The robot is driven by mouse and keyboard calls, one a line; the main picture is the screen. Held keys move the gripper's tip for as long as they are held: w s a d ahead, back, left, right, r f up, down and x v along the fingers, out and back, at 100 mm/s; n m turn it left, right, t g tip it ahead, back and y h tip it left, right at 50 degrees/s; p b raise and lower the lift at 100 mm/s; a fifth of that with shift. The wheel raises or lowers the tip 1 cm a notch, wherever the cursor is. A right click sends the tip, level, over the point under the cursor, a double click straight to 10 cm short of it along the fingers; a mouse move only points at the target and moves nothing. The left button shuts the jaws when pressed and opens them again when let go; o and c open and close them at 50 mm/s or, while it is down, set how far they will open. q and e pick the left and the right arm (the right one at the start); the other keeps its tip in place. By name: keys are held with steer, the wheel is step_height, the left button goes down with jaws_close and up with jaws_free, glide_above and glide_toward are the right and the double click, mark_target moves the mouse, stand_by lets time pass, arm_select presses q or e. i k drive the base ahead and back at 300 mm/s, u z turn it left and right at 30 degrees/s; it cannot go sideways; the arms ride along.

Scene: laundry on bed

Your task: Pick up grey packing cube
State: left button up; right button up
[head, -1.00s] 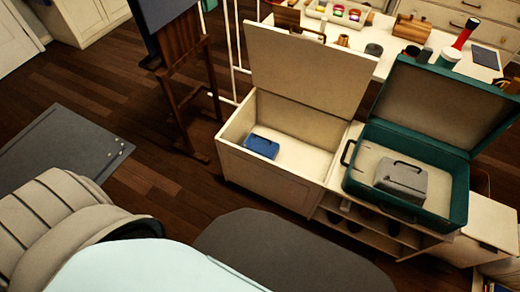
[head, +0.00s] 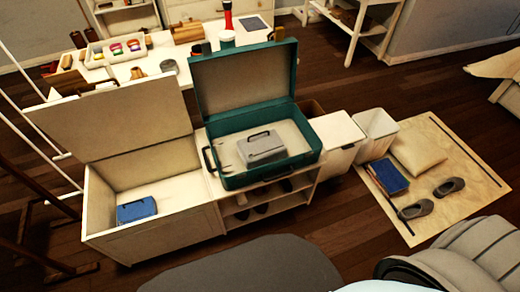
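The grey packing cube (head: 262,149) lies inside the open teal suitcase (head: 262,179), its dark handle facing up. The suitcase rests on a low white shelf unit with its lid raised at the back. A blue packing cube (head: 137,210) lies in the open white chest (head: 158,224) to the left. Neither of my grippers shows in the head view.
Shoes sit in the shelf unit (head: 265,203) below the suitcase. White bins (head: 376,137) stand to its right. A mat (head: 436,150) with a cushion (head: 417,149), blue book (head: 388,176) and grey shoes (head: 416,208) lies farther right. A cluttered table stands behind.

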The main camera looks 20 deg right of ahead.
mark_target(268, 147)
steer(key=u, duration=1)
steer(key=i, duration=1)
steer(key=z, duration=2.5)
